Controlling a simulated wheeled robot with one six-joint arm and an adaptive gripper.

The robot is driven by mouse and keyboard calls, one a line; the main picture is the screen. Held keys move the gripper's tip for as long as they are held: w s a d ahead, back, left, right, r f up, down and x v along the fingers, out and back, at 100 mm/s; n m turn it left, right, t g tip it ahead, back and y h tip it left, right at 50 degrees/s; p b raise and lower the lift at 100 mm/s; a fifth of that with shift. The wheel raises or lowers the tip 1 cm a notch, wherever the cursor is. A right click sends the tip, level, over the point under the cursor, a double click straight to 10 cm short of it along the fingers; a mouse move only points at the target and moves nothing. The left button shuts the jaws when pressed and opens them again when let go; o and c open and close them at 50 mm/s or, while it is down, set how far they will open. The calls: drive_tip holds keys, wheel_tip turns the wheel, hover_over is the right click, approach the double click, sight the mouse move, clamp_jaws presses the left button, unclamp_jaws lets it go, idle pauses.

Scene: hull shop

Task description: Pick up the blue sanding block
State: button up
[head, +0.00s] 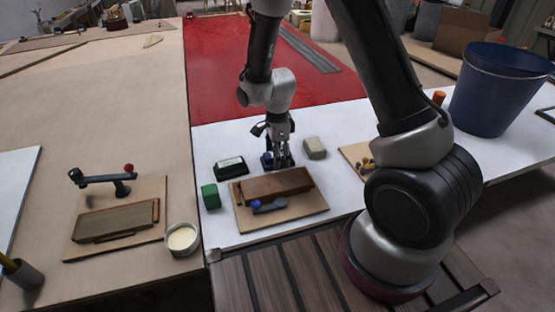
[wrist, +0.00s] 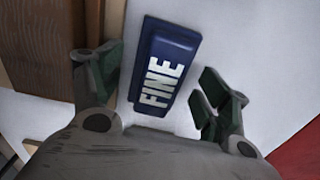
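The blue sanding block (wrist: 166,70) lies on the white table top in the wrist view, with "FINE" printed in white on it. In the head view the block (head: 266,160) shows as a small blue patch, mostly hidden behind my gripper. My gripper (wrist: 158,82) is open in the wrist view, with one dark green finger on each side of the block. Gaps show between the fingers and the block. In the head view my gripper (head: 279,160) points down at the block, behind the wooden board.
A wooden board (head: 308,207) with a brown wooden piece (head: 275,185) stands just in front. A green block (head: 211,196), a dark green block (head: 231,167) and a grey-beige block (head: 315,148) are close by. A blue bucket (head: 498,90) stands at the right.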

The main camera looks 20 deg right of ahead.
drive_tip(key=c, duration=0.9)
drive_tip(key=shift+r, duration=0.1)
wheel_tip(320, 180, up, 10)
drive_tip(key=shift+f, duration=0.1)
